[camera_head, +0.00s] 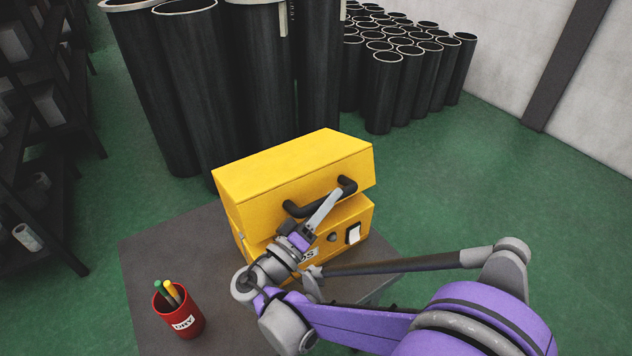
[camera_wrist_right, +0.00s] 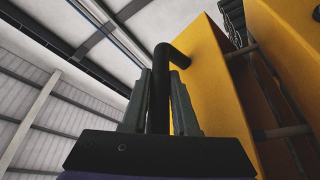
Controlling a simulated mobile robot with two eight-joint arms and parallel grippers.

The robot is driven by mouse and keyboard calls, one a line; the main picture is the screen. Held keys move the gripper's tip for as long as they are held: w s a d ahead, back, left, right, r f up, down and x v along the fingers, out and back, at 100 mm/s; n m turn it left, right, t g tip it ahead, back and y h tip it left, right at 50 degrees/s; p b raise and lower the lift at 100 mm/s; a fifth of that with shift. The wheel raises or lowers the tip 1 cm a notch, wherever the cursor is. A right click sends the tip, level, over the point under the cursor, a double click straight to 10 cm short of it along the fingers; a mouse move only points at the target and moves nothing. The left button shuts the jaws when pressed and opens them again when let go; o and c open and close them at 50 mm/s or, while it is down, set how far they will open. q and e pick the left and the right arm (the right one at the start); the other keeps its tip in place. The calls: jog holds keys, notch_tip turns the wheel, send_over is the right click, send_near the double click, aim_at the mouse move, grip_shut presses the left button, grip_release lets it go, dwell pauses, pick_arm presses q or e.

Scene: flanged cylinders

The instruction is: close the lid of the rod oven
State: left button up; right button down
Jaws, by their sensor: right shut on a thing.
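The yellow rod oven (camera_head: 362,215) stands on a dark table. Its yellow lid (camera_head: 290,165) sits above the body, partly open, with a gap between the two. The wrist view shows the lid (camera_wrist_right: 205,75) on one side of the gap and dark bars inside. The black lid handle (camera_head: 347,187) is on the lid's front. My right gripper (camera_head: 327,205) is shut on this handle. In the wrist view the handle (camera_wrist_right: 163,60) runs between the two fingers of the right gripper (camera_wrist_right: 162,80). The arm hides part of the oven front. My left gripper is out of view.
A red cup (camera_head: 178,316) with several pens stands at the front left of the grey table (camera_head: 150,250). Tall black flanged cylinders (camera_head: 190,90) stand close behind the oven, with smaller ones (camera_head: 385,90) further right. A dark shelf (camera_head: 40,110) is at the left.

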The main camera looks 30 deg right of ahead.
pick_arm(q)
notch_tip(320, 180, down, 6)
jog(key=b, duration=0.4)
pick_arm(e)
jog(key=s+f, duration=0.3)
jog(key=f, duration=0.4)
jog(key=shift+f+m, duration=0.35)
jog(key=shift+m, duration=0.05)
jog(key=c, duration=0.7)
grip_release()
pick_arm(q)
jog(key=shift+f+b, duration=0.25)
jog(key=shift+b, duration=0.2)
pick_arm(e)
jog(key=v, duration=1)
jog(key=shift+a+f, duration=0.15)
jog(key=shift+a, duration=0.2)
